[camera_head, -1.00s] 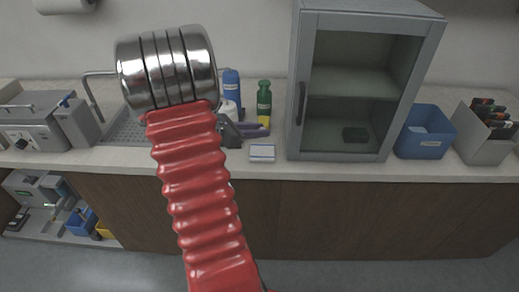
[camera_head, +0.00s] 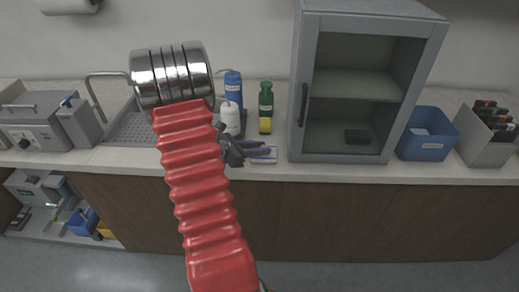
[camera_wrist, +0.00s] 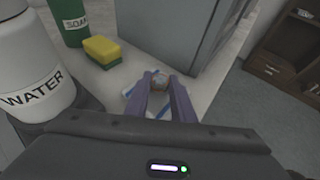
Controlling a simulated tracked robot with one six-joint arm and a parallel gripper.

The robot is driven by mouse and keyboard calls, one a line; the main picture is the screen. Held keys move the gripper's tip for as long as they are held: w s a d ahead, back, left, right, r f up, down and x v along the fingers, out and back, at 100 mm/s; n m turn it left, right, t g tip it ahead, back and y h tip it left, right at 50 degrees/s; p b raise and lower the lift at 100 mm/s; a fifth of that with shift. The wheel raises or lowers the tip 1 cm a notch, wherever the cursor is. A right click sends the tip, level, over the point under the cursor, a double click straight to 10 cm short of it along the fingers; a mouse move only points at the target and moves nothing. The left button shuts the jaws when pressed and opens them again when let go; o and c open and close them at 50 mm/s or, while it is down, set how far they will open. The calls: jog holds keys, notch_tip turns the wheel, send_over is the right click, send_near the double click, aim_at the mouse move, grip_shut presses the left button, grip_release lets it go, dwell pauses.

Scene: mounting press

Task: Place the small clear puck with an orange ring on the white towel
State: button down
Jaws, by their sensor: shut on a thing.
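The white towel (camera_head: 264,159), with blue stripes, lies on the counter near its front edge; in the wrist view its edge (camera_wrist: 129,91) shows beside and under the fingers. My gripper (camera_head: 272,152) has purple fingers and is over the towel, covering much of it in the head view. In the wrist view my gripper (camera_wrist: 160,82) is shut on the small puck (camera_wrist: 158,76), a roundish grey-brown shape between the fingertips. Its orange ring is hard to make out. I cannot tell whether the puck touches the towel.
A green soap bottle (camera_head: 265,104) with a yellow sponge (camera_wrist: 102,50), a white water bottle (camera_head: 230,118) and a blue bottle (camera_head: 233,88) stand behind and left of the towel. The grey glass-fronted cabinet (camera_head: 298,120) stands close on the right. A blue bin (camera_head: 425,145) is beyond it.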

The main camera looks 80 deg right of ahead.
jog(key=shift+f, duration=0.3)
jog(key=c, duration=1.5)
grip_release()
jog(key=shift+w+a+r, duration=0.25)
jog(key=shift+w, duration=0.05)
jog(key=v, duration=1.1)
jog(key=shift+a, duration=0.2)
